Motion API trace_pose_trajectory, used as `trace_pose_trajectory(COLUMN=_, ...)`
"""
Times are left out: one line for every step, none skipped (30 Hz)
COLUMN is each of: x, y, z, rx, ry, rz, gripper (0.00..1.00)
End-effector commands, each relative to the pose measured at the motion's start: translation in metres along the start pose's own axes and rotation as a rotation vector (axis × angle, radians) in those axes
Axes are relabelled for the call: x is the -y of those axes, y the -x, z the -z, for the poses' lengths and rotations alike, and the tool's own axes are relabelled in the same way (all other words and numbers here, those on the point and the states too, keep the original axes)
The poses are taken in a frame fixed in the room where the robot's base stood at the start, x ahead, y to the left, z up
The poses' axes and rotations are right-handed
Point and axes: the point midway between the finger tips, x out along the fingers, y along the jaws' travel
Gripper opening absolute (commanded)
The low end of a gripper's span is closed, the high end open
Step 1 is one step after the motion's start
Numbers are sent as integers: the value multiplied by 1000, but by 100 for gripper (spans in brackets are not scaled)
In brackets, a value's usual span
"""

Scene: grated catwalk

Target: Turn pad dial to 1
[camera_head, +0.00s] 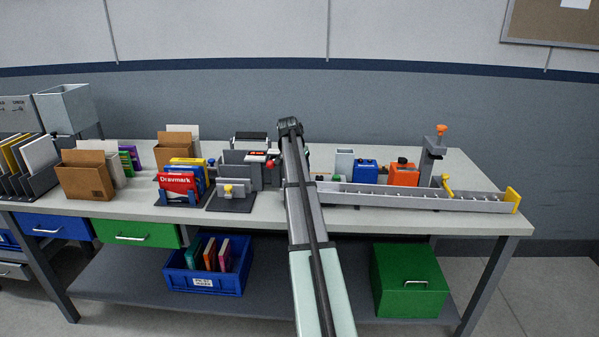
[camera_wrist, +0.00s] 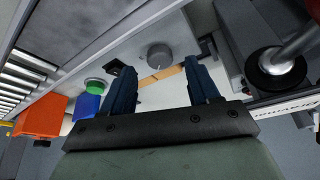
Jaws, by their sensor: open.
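In the wrist view, a round grey dial (camera_wrist: 158,55) stands on a pale surface, with a thin light mark at its lower edge. My gripper (camera_wrist: 160,72) is open, its two dark blue fingers apart and empty. The dial appears between and just beyond the fingertips; I cannot tell whether they touch it. No numbers around the dial are readable. In the head view, my arm reaches over the workbench (camera_head: 490,215) and hides the dial and the fingers.
The long grey roller channel (camera_head: 400,196) lies right of my arm, with blue (camera_head: 365,171) and orange (camera_head: 403,174) boxes behind it. A grey machine (camera_head: 240,170) with a red knob stands close on the left. A green button (camera_wrist: 95,86) shows left of the dial.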

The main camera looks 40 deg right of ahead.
Motion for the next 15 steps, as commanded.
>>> trace_pose_trajectory(x=0, y=-7, z=0, rx=2, ry=0, rz=-1, gripper=60)
trace_pose_trajectory(x=0, y=-10, z=0, rx=2, ry=0, rz=-1, gripper=60)
trace_pose_trajectory(x=0, y=-14, z=0, rx=2, ry=0, rz=-1, gripper=60)
trace_pose_trajectory(x=0, y=-16, z=0, rx=1, ry=0, rz=-1, gripper=60)
trace_pose_trajectory(x=0, y=-18, z=0, rx=1, ry=0, rz=0, gripper=60)
trace_pose_trajectory(x=0, y=-20, z=0, rx=0, ry=0, rz=0, gripper=60)
trace_pose_trajectory(x=0, y=-21, z=0, rx=0, ry=0, rz=0, gripper=60)
trace_pose_trajectory(x=0, y=-22, z=0, rx=0, ry=0, rz=0, gripper=60)
trace_pose_trajectory(x=0, y=-23, z=0, rx=0, ry=0, rz=0, gripper=60)
trace_pose_trajectory(x=0, y=-24, z=0, rx=0, ry=0, rz=0, gripper=60)
trace_pose_trajectory(x=0, y=-24, z=0, rx=0, ry=0, rz=0, gripper=60)
trace_pose_trajectory(x=0, y=-24, z=0, rx=0, ry=0, rz=0, gripper=60)
trace_pose_trajectory(x=0, y=-24, z=0, rx=0, ry=0, rz=0, gripper=60)
trace_pose_trajectory(x=0, y=-24, z=0, rx=0, ry=0, rz=0, gripper=60)
trace_pose_trajectory(x=0, y=-24, z=0, rx=0, ry=0, rz=0, gripper=60)
